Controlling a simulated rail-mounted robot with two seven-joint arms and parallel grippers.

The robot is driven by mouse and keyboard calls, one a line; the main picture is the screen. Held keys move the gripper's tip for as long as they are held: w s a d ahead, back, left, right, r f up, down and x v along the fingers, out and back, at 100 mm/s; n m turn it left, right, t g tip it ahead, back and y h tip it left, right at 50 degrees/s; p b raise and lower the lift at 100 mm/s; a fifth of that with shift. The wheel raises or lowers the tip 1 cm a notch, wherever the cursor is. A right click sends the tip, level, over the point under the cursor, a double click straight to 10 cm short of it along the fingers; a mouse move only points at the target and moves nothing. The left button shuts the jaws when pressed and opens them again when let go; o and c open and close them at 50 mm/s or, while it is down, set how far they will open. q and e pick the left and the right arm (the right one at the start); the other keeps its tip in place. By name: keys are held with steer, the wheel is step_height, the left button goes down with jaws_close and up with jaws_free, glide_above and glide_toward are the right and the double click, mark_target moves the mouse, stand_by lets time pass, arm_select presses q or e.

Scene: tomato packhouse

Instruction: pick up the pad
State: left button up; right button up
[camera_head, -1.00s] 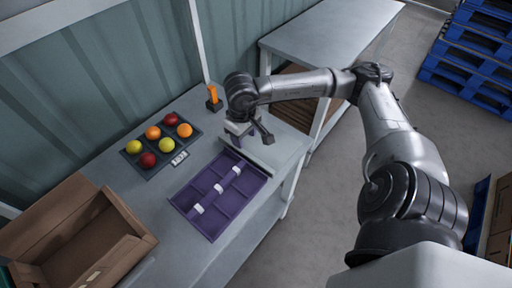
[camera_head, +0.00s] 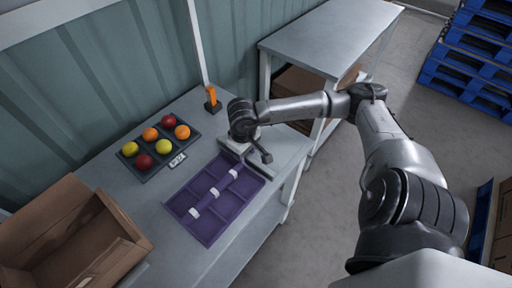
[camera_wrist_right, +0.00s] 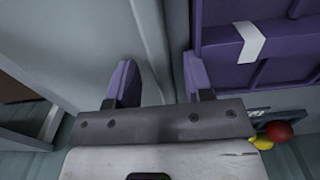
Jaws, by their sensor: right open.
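No part is clearly marked as the pad. A purple tray (camera_head: 222,207) with several compartments lies on the grey worktable, with white pieces (camera_head: 214,192) along its middle divider; one white piece (camera_wrist_right: 249,41) shows in the wrist view. A long grey strip (camera_head: 246,163) lies along the tray's far edge. My right gripper (camera_head: 252,150) is low over this end of the table, beside the tray. In the wrist view its two purple fingers (camera_wrist_right: 155,80) are apart, with a grey raised strip (camera_wrist_right: 152,30) running between and beyond them. Contact is hidden. My left gripper is not in view.
A dark tray (camera_head: 172,165) of red, orange and yellow tomatoes stands left of the purple tray. A small label (camera_head: 177,160) lies beside it. An orange-topped device (camera_head: 212,98) stands behind. An open cardboard box (camera_head: 70,240) is at the front left. Another table (camera_head: 330,35) stands behind.

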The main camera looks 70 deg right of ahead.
steer(key=shift+a+f, duration=0.15)
steer(key=shift+f, duration=0.35)
steer(key=c, duration=0.4)
steer(key=shift+r, duration=0.1)
steer(key=c, duration=0.5)
jaws_close()
steer(key=shift+r, duration=0.15)
